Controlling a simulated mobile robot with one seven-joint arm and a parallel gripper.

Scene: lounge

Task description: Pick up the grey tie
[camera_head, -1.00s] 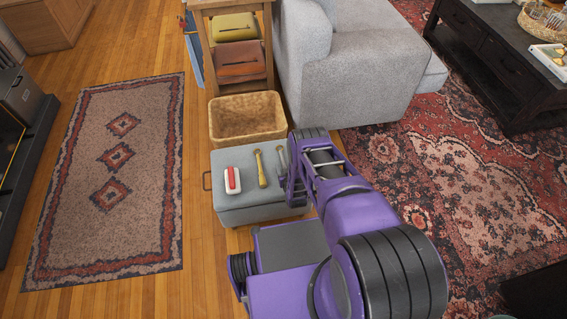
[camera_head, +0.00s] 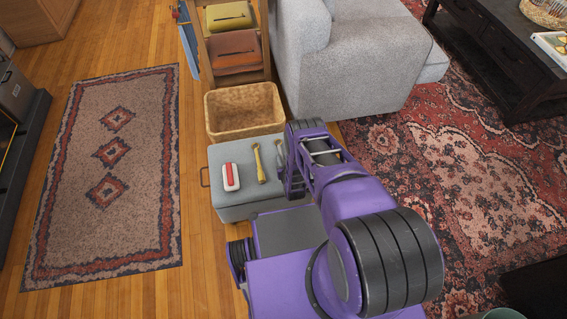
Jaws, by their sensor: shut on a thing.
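The grey tie (camera_head: 280,156) shows as a narrow grey strip at the right side of the blue-grey storage ottoman's top (camera_head: 226,196), beside a yellow-gold item. My gripper (camera_head: 289,183) is at the ottoman's right edge, shut on the tie. My purple arm hides most of the tie and much of the fingers. I cannot tell from this view whether the tie is clear of the ottoman top.
A red and white item (camera_head: 231,177) and the yellow-gold item (camera_head: 259,164) lie on the ottoman. A tan basket (camera_head: 245,133) stands behind it, with a wooden shelf (camera_head: 205,47) beyond. A grey armchair (camera_head: 352,72) is close on the right. The patterned rug (camera_head: 145,205) at left is clear.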

